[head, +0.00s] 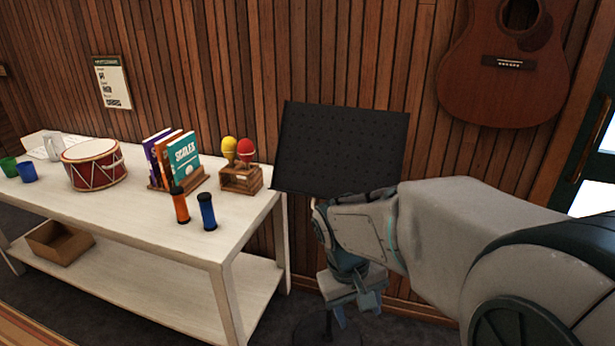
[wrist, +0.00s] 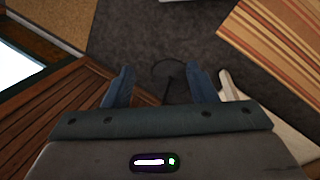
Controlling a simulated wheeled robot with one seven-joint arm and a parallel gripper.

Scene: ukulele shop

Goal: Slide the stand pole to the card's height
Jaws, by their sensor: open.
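The music stand's black perforated desk (head: 340,150) is tilted, in front of the wooden wall at the centre of the head view. Its pole is mostly hidden behind my gripper (head: 355,303), which points down below the desk. My gripper is open; in the wrist view its fingers (wrist: 161,88) are wide apart, with a thin dark curved shape (wrist: 172,66), perhaps the stand's base, visible between them. I cannot tell whether the pole lies between the fingers. A printed card (head: 112,82) with a dark header hangs on the wall at left; its text is too small to read.
A white table (head: 140,225) at left holds a drum (head: 93,168), books (head: 180,160), maracas in a wooden holder (head: 240,178) and two shakers. A guitar (head: 505,75) hangs at upper right. A striped rug (wrist: 280,45) shows in the wrist view.

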